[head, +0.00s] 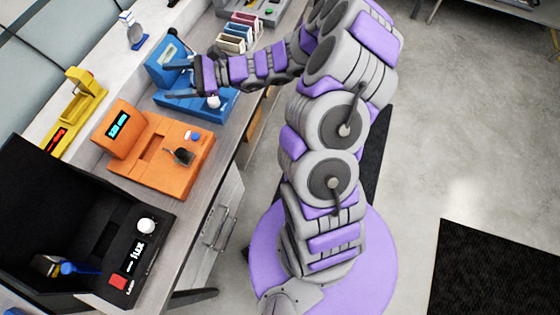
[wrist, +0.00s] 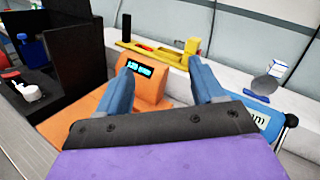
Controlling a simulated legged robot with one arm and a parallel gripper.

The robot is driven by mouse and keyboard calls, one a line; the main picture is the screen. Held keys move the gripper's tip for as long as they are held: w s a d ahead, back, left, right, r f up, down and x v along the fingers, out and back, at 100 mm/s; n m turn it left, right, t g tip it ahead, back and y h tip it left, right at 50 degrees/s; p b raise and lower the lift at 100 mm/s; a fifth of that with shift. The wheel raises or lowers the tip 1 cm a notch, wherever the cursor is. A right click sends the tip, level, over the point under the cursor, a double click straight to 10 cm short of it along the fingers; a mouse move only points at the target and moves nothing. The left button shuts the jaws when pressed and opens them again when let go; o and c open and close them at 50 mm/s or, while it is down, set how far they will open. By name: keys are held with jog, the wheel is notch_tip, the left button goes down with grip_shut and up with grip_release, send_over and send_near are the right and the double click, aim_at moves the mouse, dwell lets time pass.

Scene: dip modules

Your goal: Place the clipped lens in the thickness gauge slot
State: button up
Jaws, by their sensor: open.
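My gripper (head: 176,79) is open over the blue device in the head view; in the wrist view its fingers (wrist: 161,66) are apart with nothing between them. A small dark clip-like piece (head: 180,156), perhaps the clipped lens, rests on the orange device (head: 190,182). The orange device has a lit display and a narrow dark slot; it also shows behind my fingers in the wrist view (wrist: 150,90). The blue device (head: 165,72) is partly hidden by my gripper. Which device is the thickness gauge I cannot tell for sure.
A black open box (head: 125,222) marked "lux" stands at the near left, with a blue-handled item (head: 80,268) inside. A yellow device (head: 72,108) stands behind the orange one. A rack of coloured pieces (head: 236,36) is at the back. Floor lies open right of the bench.

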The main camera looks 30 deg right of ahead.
jog(key=s+a+r+n+g+h, duration=0.25)
jog(key=s+a+n+g, duration=0.35)
jog(key=s, duration=0.4)
jog(key=s+a+r+n+g+h, duration=0.25)
jog(key=s+a+n+g, duration=0.35)
jog(key=s, duration=0.5)
jog(key=s+d+n+t+h, duration=0.2)
jog(key=s+d+n+h, duration=0.5)
jog(key=s+d+h, duration=0.4)
jog(key=s+d, duration=0.5)
jog(key=d, duration=0.2)
jog(key=shift+d+f+h, duration=0.2)
jog(key=shift+d+h, duration=0.1)
jog(key=shift+d, duration=0.1)
